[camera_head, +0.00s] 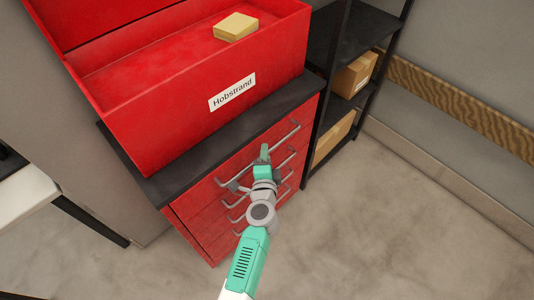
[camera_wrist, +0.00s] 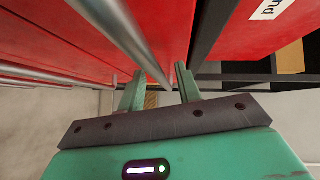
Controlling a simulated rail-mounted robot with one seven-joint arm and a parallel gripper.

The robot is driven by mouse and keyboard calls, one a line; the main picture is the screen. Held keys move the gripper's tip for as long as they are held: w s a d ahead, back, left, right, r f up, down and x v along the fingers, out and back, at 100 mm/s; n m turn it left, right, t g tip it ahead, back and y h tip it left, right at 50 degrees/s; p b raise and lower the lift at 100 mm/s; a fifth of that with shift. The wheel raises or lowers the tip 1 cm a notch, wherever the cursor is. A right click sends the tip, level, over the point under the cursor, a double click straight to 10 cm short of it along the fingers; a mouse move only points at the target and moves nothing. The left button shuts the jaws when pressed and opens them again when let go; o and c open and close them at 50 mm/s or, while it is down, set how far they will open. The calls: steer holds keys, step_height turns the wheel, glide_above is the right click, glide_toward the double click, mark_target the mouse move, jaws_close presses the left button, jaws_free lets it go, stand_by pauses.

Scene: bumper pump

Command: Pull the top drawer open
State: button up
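The red drawer cabinet has a top drawer (camera_head: 222,172) just under the dark countertop. It looks closed. Its long grey bar handle (camera_head: 287,133) runs across the front and also shows in the wrist view (camera_wrist: 116,32). My gripper (camera_head: 265,153) is at the middle of this handle, and its fingers cover part of the bar. In the wrist view my gripper (camera_wrist: 161,88) has its two green fingers apart, with nothing clearly clamped.
Several lower drawers with similar handles sit below. A black shelf (camera_head: 340,45) with cartons (camera_head: 355,74) stands at right. The floor (camera_head: 370,235) in front is clear.

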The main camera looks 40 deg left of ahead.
steer(key=shift+x, duration=0.95)
jaws_close()
steer(key=shift+d, duration=0.15)
